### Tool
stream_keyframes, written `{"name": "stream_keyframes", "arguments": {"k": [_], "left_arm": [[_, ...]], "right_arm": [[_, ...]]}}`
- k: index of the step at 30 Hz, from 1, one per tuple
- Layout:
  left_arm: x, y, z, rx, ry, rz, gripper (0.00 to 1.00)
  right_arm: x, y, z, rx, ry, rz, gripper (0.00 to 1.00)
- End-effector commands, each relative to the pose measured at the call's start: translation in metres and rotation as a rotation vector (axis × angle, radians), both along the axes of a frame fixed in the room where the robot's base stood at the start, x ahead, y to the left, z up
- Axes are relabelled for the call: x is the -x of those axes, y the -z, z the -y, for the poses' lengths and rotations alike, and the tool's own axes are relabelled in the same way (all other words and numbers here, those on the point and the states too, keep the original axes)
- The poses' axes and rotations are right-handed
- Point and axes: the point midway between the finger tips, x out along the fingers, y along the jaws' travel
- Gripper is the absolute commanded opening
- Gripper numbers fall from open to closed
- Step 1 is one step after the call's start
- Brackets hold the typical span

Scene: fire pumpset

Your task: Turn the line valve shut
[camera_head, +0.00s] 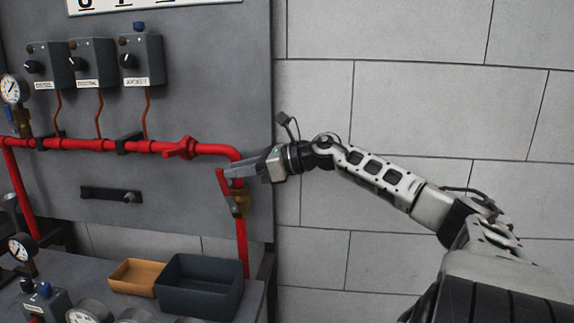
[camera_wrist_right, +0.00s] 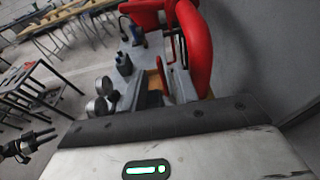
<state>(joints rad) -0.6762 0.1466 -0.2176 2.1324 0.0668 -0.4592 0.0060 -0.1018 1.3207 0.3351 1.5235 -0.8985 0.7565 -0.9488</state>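The brass valve (camera_head: 238,203) sits on the red pipe's right drop, below the bend. A red lever (camera_head: 222,182) stands beside it at its upper left. My right gripper (camera_head: 232,171) reaches in from the right, just below the pipe bend, with its tips at the lever. Whether they touch or hold it I cannot tell; the finger gap is hidden. In the right wrist view, large red curved parts (camera_wrist_right: 195,45) rise close beyond the gripper body. My left gripper does not show in the head view.
The red pipe (camera_head: 90,145) runs along the grey panel, with another red handle (camera_head: 180,148) on it. Below stand a dark bin (camera_head: 200,285) and an orange tray (camera_head: 133,278). Switch boxes (camera_head: 142,60) hang above. The block wall (camera_head: 420,110) at right is bare.

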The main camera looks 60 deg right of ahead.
Motion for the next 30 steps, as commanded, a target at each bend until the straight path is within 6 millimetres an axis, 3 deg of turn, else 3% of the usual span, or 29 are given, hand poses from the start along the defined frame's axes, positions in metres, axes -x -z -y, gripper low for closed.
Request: {"name": "stream_keyframes", "arguments": {"k": [18, 30], "left_arm": [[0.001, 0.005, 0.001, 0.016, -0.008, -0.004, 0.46], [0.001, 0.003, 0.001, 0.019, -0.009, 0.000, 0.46]], "right_arm": [[0.084, -0.024, 0.043, -0.001, -0.001, 0.001, 0.30], [0.095, -0.027, 0.049, 0.001, -0.001, -0.001, 0.30]]}}
